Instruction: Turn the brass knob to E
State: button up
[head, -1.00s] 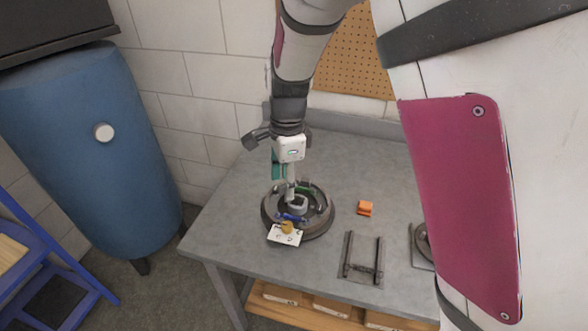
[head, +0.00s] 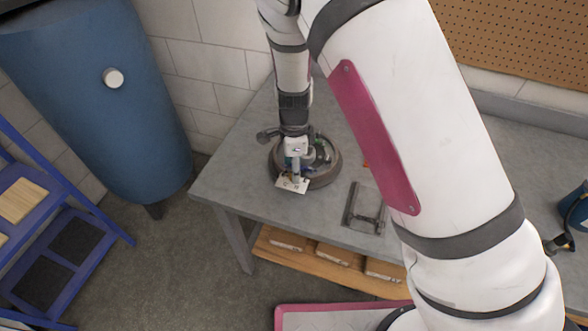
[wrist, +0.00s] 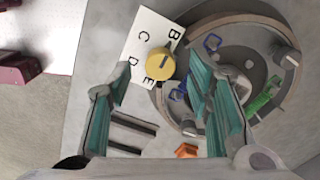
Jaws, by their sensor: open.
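The brass knob (wrist: 160,65) is a round yellow disc on a white plate (wrist: 143,32) lettered B, C, D and E, seen in the wrist view. A dark mark shows near the knob's right edge; which letter it points to is hard to tell. My gripper (wrist: 162,77) is open, its teal fingers apart on the left and right of the knob in that view. I cannot tell whether either touches it. In the head view my gripper (head: 295,178) is over the white plate (head: 286,186) and the knob is hidden.
A round dark-rimmed fixture (head: 333,172) with blue and green parts stands right by the plate on the grey bench (head: 226,186). A dark railed fixture (head: 366,212) and an orange block (wrist: 186,150) lie nearby. A blue tank (head: 95,100) stands left of the bench.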

jog(key=shift+f, duration=0.95)
grip_shut()
